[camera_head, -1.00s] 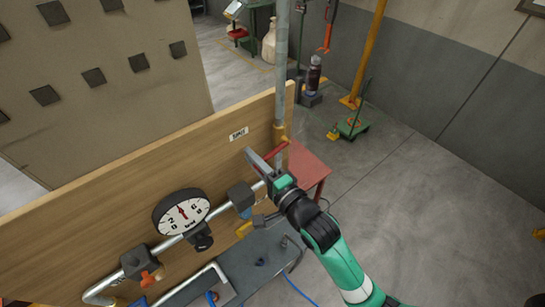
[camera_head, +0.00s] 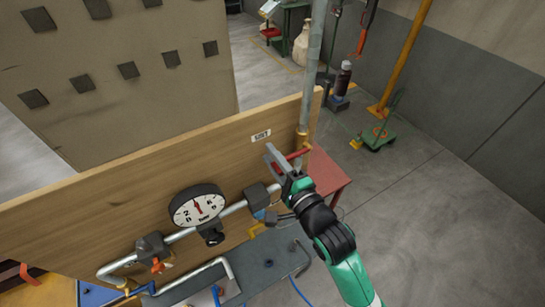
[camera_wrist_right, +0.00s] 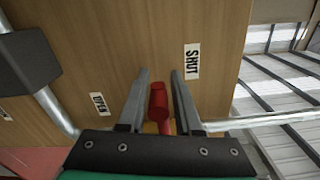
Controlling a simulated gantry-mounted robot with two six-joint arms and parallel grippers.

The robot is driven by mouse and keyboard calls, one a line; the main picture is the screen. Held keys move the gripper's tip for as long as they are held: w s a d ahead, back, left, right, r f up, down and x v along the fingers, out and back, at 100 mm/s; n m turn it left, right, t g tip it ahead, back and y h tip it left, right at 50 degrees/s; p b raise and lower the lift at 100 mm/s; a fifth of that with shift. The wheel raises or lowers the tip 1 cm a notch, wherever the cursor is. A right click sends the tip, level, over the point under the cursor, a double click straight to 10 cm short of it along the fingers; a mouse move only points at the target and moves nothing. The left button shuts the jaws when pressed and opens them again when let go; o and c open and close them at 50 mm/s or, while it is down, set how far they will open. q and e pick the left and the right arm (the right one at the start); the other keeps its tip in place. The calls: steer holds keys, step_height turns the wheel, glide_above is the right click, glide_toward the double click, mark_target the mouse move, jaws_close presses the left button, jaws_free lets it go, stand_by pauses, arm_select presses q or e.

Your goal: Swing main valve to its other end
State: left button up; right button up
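The main valve's red lever (camera_head: 299,154) sits at the foot of the grey vertical pipe, at the right end of the wooden board. In the right wrist view the lever (camera_wrist_right: 158,101) lies between the two fingers, with a gap visible on each side. My right gripper (camera_head: 276,157) is open around it; its fingers (camera_wrist_right: 159,74) reach past the lever towards the board. A white label reading SHUT (camera_wrist_right: 191,61) is beside the right finger. A second white label (camera_wrist_right: 100,104) is left of the left finger, its text hard to read. My left gripper is not in view.
A round pressure gauge (camera_head: 198,206) and a horizontal pipe with dark blocks (camera_head: 152,247) run along the board to the left. A red table (camera_head: 328,172) stands behind my right arm. A grey bench top (camera_head: 262,262) lies below. Open floor is at right.

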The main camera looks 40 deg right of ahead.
steer(key=shift+o, duration=1.1)
steer(key=shift+s, duration=0.1)
steer(key=s+a+b, duration=0.1)
steer(key=s, duration=1)
steer(key=shift+s+a+b, duration=0.2)
steer(key=shift+a+b, duration=0.1)
steer(key=shift+b, duration=0.05)
steer(key=shift+r, duration=0.15)
